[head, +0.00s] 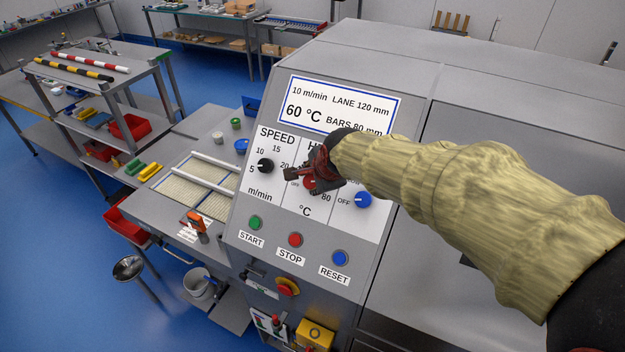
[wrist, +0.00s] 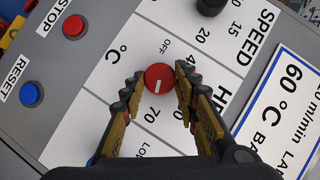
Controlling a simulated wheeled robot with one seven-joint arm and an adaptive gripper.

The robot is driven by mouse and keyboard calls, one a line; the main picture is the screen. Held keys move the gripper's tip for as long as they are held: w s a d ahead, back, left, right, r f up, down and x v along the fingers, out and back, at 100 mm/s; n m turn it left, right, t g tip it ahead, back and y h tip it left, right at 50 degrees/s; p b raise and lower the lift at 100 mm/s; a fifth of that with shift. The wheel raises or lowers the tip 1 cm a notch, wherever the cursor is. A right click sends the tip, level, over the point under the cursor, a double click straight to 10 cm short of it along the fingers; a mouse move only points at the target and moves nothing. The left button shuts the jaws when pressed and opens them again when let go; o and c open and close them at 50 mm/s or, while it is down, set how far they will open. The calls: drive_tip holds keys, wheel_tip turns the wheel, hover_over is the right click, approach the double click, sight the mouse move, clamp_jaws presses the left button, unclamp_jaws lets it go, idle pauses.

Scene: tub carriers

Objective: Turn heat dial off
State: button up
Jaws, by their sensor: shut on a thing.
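The heat dial is a round red knob with a white pointer line, on the white strip of the sloping control panel. In the wrist view the heat dial (wrist: 159,77) sits between my fingertips, its pointer line towards the 70 mark and away from the OFF mark (wrist: 166,43). My gripper (wrist: 159,75) is shut on the dial, one finger on each side. In the head view my gripper (head: 307,176) covers most of the dial and part of its scale. The panel display (head: 333,105) reads 60 °C, 10 m/min.
A black speed dial (head: 265,166) is left of my gripper, and a blue dial (head: 363,199) is right of it. Below are green start (head: 256,222), red stop (head: 295,240) and blue reset (head: 340,257) buttons. A red-and-yellow stop knob (head: 288,286) is lower down.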

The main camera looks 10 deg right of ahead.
drive_tip(key=c, duration=0.3)
